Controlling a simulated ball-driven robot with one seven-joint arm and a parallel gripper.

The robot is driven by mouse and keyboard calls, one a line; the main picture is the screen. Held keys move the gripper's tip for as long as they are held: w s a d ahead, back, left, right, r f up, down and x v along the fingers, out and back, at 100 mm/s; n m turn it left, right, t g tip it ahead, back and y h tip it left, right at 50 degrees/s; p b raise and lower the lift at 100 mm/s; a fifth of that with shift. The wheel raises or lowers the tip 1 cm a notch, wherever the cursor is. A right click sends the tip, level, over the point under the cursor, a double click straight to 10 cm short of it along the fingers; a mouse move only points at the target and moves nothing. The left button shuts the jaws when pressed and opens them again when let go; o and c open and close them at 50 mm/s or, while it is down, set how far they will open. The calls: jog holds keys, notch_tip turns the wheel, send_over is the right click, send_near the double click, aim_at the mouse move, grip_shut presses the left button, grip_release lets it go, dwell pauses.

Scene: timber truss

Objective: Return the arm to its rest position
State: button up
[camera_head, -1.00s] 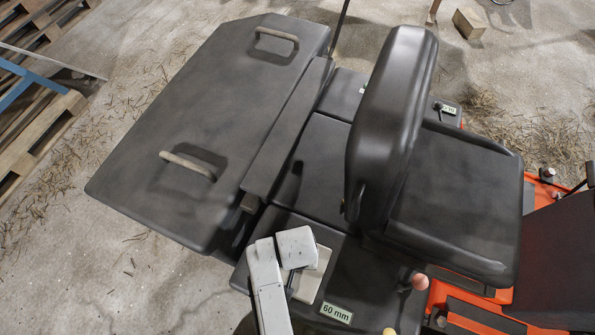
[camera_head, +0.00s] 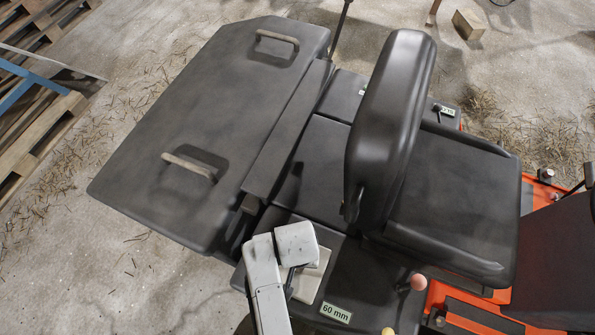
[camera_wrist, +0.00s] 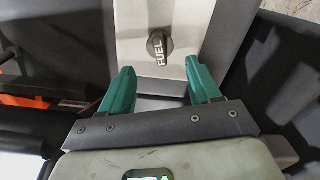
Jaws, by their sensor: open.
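My gripper (camera_wrist: 162,88) shows in the wrist view with two green fingers spread apart and nothing between them. Beyond the fingertips is a light metal plate with a dark knob (camera_wrist: 159,46) marked FUEL. I cannot tell the distance between fingertips and plate. In the head view my white arm (camera_head: 268,275) reaches in from the bottom edge over the dark machine deck beside a pale plate (camera_head: 311,276). The fingers are hidden in that view.
A dark seat (camera_head: 450,200) with a tall backrest stands right of my arm. A large dark cover (camera_head: 215,110) with two handles lies to the upper left. A label reads 60 mm (camera_head: 336,313). Wooden pallets (camera_head: 38,130) lie at the far left on straw-strewn concrete.

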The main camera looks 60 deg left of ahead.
dwell(0.5)
jog(key=w+d+r+m+b, duration=0.1)
jog(key=w+d+m+b, duration=0.15)
jog(key=d, duration=0.75)
jog(key=w+d+m+b, duration=0.1)
jog(key=w+d+m, duration=0.25)
jog(key=d, duration=0.65)
jog(key=s+d+r+m+b, duration=0.1)
jog(key=s+d+r+m, duration=0.1)
jog(key=d, duration=0.8)
jog(key=s+d+r+m+t+b, duration=0.1)
jog(key=s+d+r, duration=0.3)
jog(key=d, duration=0.7)
jog(key=shift+s+m, duration=0.4)
jog(key=shift+m, duration=0.5)
jog(key=shift+a, duration=0.1)
